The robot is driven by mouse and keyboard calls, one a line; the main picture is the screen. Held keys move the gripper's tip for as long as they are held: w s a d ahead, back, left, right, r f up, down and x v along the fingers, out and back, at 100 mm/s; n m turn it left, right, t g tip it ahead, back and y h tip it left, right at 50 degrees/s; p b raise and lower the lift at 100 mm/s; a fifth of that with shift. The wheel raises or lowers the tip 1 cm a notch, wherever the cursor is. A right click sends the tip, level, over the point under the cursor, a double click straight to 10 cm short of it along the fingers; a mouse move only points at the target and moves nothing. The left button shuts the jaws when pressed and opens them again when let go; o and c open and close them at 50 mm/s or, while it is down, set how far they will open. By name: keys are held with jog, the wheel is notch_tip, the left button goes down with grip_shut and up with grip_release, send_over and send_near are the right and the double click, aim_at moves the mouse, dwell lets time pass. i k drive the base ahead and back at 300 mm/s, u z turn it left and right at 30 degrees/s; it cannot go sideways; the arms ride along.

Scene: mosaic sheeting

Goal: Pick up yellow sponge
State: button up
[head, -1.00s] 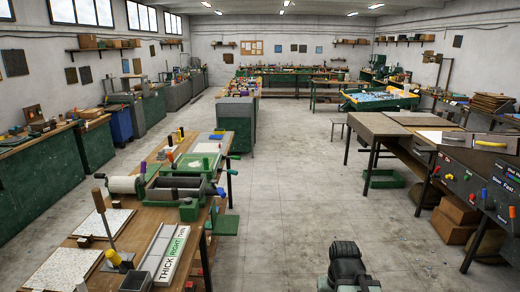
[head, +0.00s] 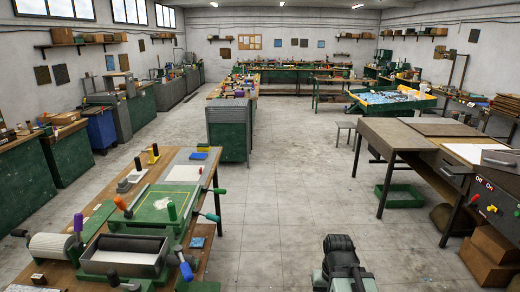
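I cannot pick out a yellow sponge in the head view.
The near workbench carries a green press, a grey roller (head: 50,246), a tray (head: 125,255) and a flat blue block (head: 199,156). A dark table (head: 400,135) and a control panel stand right, with a green tray (head: 400,196) on the floor. The central floor is clear.

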aim_at(200, 147)
jog(key=i, duration=6.65)
jog(key=u, duration=4.95)
jog(key=i, duration=1)
jog(key=z, duration=0.15)
